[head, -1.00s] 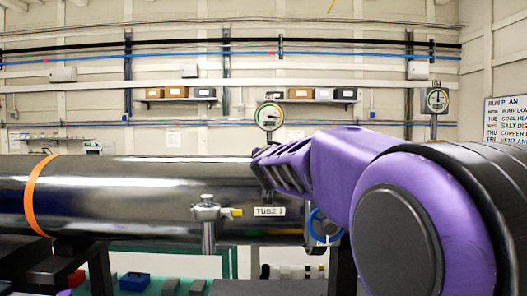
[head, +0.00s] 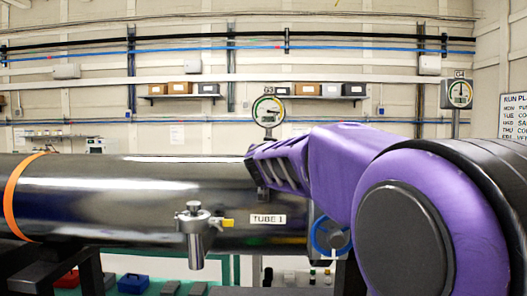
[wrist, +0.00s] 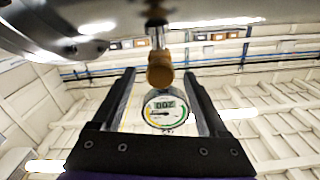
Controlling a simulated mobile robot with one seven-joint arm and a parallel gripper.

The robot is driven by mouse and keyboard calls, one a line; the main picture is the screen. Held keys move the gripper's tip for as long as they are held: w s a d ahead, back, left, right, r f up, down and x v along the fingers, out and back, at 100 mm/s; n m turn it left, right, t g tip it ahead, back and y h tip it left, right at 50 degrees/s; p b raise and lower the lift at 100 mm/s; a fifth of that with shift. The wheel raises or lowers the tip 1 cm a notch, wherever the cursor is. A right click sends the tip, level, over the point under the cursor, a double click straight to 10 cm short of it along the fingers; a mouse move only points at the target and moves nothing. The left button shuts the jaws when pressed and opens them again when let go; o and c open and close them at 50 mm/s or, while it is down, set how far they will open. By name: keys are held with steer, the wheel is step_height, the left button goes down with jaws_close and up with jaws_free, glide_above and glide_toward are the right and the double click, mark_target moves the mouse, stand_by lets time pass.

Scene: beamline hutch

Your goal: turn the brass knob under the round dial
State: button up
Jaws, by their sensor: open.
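A brass-brown knob (wrist: 160,70) hangs on a short metal stem in the wrist view, close to the large dark tube. The round dial (wrist: 163,110) shows just below it in that view, its digits upside down. In the head view a round dial marked G3 (head: 268,112) stands above the tube. My gripper (wrist: 159,73) is open, with one finger on each side of the knob in the picture. A gap shows on both sides, and I cannot tell how deep the knob sits between the fingers. In the head view my arm hides the knob and the fingers.
The dark tube (head: 110,185), labelled TUBE 1 (head: 268,219), runs across the head view. A metal valve (head: 197,228) with a yellow tip and a blue ring handle (head: 330,236) are on its near side. A second dial, G4 (head: 460,94), stands at the right.

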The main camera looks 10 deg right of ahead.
steer(key=shift+w, duration=0.35)
jaws_close()
stand_by(0.3)
